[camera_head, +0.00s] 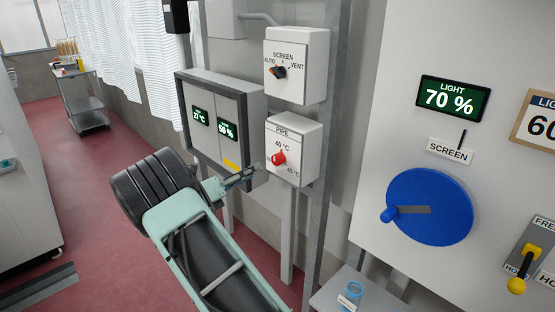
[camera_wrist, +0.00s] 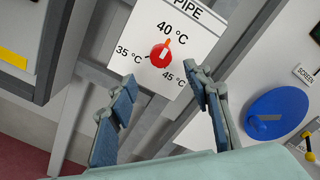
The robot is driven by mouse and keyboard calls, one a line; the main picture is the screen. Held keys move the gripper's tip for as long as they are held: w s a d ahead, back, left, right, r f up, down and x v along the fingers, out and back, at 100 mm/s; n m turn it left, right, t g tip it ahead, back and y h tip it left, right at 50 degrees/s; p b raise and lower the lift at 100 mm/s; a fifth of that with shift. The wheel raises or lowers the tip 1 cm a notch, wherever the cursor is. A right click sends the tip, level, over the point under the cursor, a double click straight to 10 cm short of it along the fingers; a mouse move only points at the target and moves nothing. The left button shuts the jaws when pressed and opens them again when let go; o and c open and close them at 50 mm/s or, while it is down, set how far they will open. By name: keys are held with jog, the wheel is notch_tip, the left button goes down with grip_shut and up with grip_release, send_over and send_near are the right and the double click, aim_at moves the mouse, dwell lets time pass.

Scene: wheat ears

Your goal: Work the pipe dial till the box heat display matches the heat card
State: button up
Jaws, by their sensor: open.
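The pipe dial (camera_head: 279,158) is a red knob on a white box lettered PIPE. It also shows in the wrist view (camera_wrist: 160,56), with 35 °C, 40 °C and 45 °C printed around it. An orange mark points from it towards 40 °C. My gripper (camera_head: 243,177) is open and empty, just left of and below the dial, apart from it. In the wrist view its blue-padded fingers (camera_wrist: 165,90) stand wide apart below the dial. The box heat display (camera_head: 200,115) is a small dark screen on a grey cabinet; it seems to read 27 °C. I see no heat card.
A second display (camera_head: 227,132) on the cabinet reads 50 %. The SCREEN selector (camera_head: 279,71) is above the pipe box. A blue wheel (camera_head: 430,207), a LIGHT 70 % display (camera_head: 453,98) and a yellow-knobbed lever (camera_head: 523,268) are at right. A metal post (camera_head: 325,200) stands beside the pipe box.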

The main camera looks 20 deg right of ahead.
aim_at(275, 161)
jog(key=p+x, duration=0.1)
jog(key=x, duration=0.9)
jog(key=c, duration=1.1)
